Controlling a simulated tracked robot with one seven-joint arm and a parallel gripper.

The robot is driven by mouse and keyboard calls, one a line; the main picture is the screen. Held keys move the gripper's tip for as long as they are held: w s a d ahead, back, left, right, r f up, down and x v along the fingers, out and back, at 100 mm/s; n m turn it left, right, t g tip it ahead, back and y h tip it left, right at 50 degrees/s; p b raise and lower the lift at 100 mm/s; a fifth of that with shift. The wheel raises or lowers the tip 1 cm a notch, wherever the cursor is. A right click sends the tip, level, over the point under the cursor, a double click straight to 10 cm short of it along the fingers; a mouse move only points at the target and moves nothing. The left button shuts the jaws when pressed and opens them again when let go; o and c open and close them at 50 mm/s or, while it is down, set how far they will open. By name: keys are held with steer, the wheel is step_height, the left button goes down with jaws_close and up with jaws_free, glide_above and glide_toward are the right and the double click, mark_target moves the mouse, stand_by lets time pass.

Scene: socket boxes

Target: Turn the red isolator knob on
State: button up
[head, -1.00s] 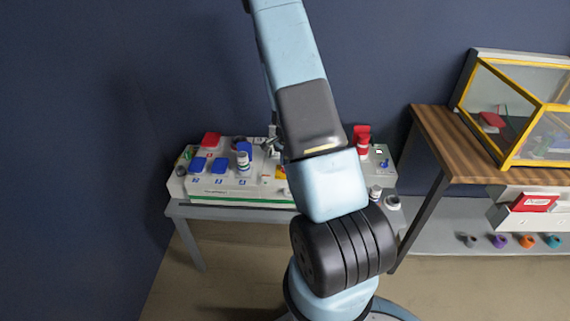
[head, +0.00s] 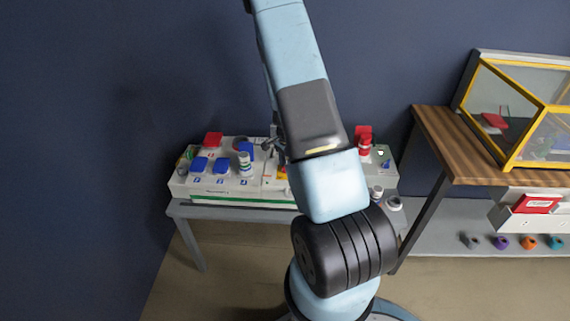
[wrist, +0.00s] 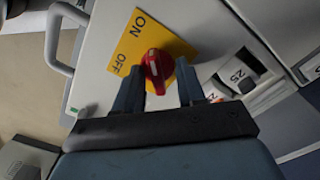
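The red isolator knob (wrist: 157,67) sits on a yellow plate (wrist: 130,45) marked ON and OFF in the wrist view. A pale pointer line shows on the knob, but I cannot tell clearly which mark it points to. My gripper (wrist: 158,85) is open, with one finger on each side of the knob's near part. I cannot tell whether the fingers touch it. In the head view my arm hides most of the panel around the knob, and my gripper (head: 270,146) shows only partly behind the arm.
In the head view, socket boxes with blue lids (head: 222,166) and a red lid (head: 213,139) fill the grey table (head: 190,210). A wooden bench (head: 440,140) stands right.

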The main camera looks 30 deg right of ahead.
step_height(320, 180, up, 14)
steer(key=shift+f, duration=0.15)
stand_by(0.5)
stand_by(0.4)
steer(key=s+a+r+n+t, duration=0.1)
steer(key=s+a+r+n, duration=0.2)
steer(key=r, duration=0.4)
steer(key=s+a+r+n+t+y, duration=0.1)
steer(key=s+a+r+n, duration=0.1)
steer(key=a+r, duration=0.4)
steer(key=s+a+r+n+t, duration=0.1)
steer(key=s+a+r+n, duration=0.15)
steer(key=r, duration=0.55)
steer(key=s+a+r+n+t, duration=0.1)
steer(key=s+a+r+n, duration=0.1)
steer(key=s, duration=0.4)
steer(key=s+a+r+n, duration=0.3)
steer(key=s+r, duration=0.2)
steer(key=s, duration=0.1)
steer(key=s+a+r+n+t+h, duration=0.1)
steer(key=s+a+r+n, duration=0.1)
steer(key=s, duration=0.4)
step_height(320, 180, up, 2)
steer(key=shift+s+a+r+n+t, duration=0.15)
steer(key=shift+s+a+n+t, duration=0.15)
steer(key=shift+n, duration=0.45)
